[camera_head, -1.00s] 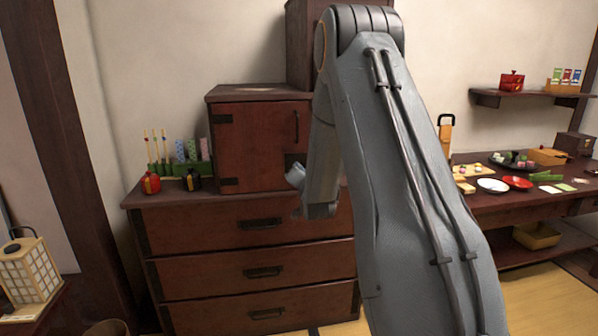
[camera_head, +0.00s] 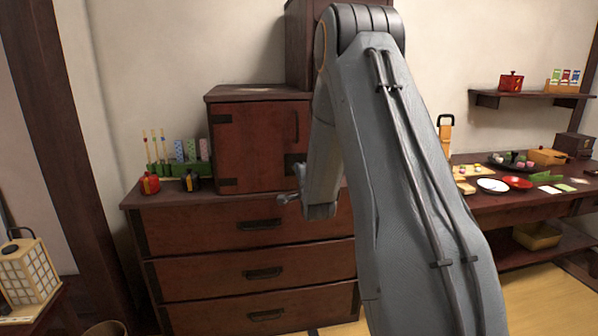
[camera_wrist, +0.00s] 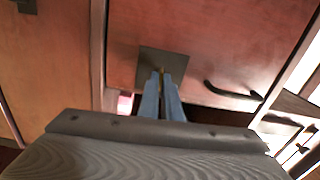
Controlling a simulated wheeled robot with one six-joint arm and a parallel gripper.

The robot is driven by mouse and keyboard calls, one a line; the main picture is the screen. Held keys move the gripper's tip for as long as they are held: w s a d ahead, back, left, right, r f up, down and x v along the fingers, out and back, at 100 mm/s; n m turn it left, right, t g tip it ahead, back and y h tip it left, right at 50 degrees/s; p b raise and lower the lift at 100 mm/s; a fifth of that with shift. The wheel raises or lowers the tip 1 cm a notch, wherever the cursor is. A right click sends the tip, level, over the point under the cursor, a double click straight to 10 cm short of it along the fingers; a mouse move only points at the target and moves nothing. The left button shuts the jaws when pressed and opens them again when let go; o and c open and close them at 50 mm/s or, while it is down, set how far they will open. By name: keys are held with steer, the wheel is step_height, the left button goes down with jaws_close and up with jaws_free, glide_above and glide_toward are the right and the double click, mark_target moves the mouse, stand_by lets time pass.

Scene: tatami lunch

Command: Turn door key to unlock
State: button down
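The red-brown cabinet door (camera_head: 255,140) stands closed on top of the drawer chest. It has a dark square lock plate (camera_wrist: 163,62) and a dark bar handle (camera_wrist: 233,94). In the wrist view my gripper (camera_wrist: 160,76) has its two blue-grey fingers close together, with their tips in front of the lock plate. A thin brownish sliver shows between the tips, where the door key sits, mostly hidden by the fingers. In the head view my arm covers part of the door's right side, and the key cannot be made out.
The drawer chest (camera_head: 215,245) stands below the cabinet. Small jars and a green rack (camera_head: 188,168) stand on its top at the left. A low table (camera_head: 480,212) with plates and food is at the right. A paper lantern (camera_head: 25,270) stands at the far left.

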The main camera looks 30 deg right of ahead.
steer(key=shift+m, duration=0.5)
steer(key=c, duration=2)
jaws_free()
steer(key=shift+s, duration=0.1)
steer(key=v, duration=0.7)
steer(key=shift+s, duration=0.3)
steer(key=shift+a, duration=0.15)
